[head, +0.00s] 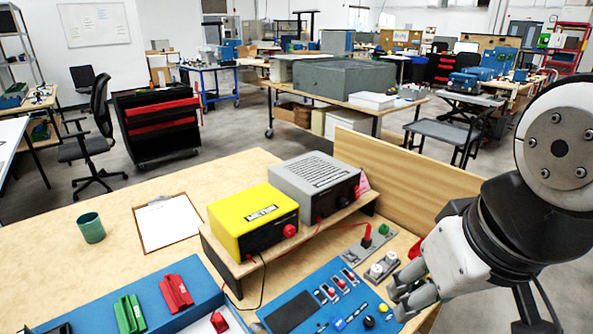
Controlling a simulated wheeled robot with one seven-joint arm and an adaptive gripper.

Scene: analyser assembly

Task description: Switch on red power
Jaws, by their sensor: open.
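A blue control panel (325,302) lies on the wooden bench at the front, with several small switches, some red-topped (341,283), and knobs on it. Behind it a grey plate carries an upright red piece (367,238) and a green knob (384,229). I cannot tell which of these is the red power switch. My gripper (399,297) is open, over the right edge of the blue panel. I see nothing between its fingers. It hides part of the panel's right side and a red thing (415,250) behind it.
A yellow meter box (253,217) and a grey box (315,183) stand on a wooden riser. A green cup (91,228) and a clipboard (166,221) are at the left. A blue tray (160,300) holds red and green parts. A low wooden board (405,166) edges the bench.

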